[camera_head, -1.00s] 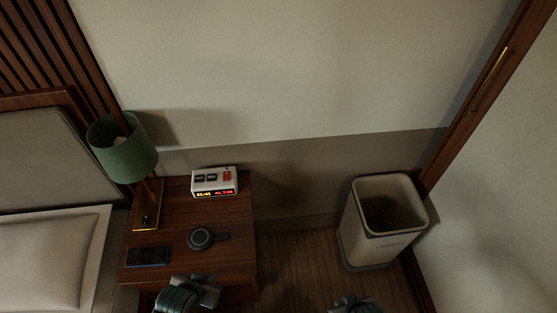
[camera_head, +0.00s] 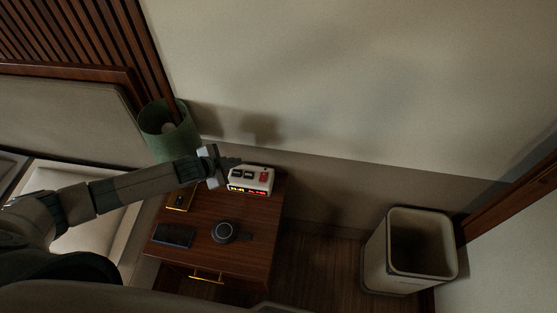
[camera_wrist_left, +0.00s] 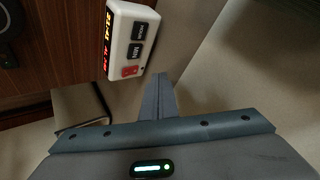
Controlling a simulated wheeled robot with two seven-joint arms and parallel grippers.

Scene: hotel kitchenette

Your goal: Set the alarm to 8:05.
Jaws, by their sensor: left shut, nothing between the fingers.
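The white alarm clock (camera_head: 251,180) stands at the back of the nightstand. Its front shows yellow and red lit digits, too small to read surely. In the left wrist view the clock (camera_wrist_left: 122,42) shows two dark buttons, seemingly marked HOUR (camera_wrist_left: 139,31) and MIN (camera_wrist_left: 135,51), and a red button (camera_wrist_left: 130,71). My left gripper (camera_head: 235,162) is shut and empty. It is near the clock's left back corner in the head view, seemingly above its top. In the wrist view its shut fingers (camera_wrist_left: 158,98) appear apart from the clock. My right gripper is not in view.
The wall is close behind the clock. A bin (camera_head: 375,255) stands on the floor at right.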

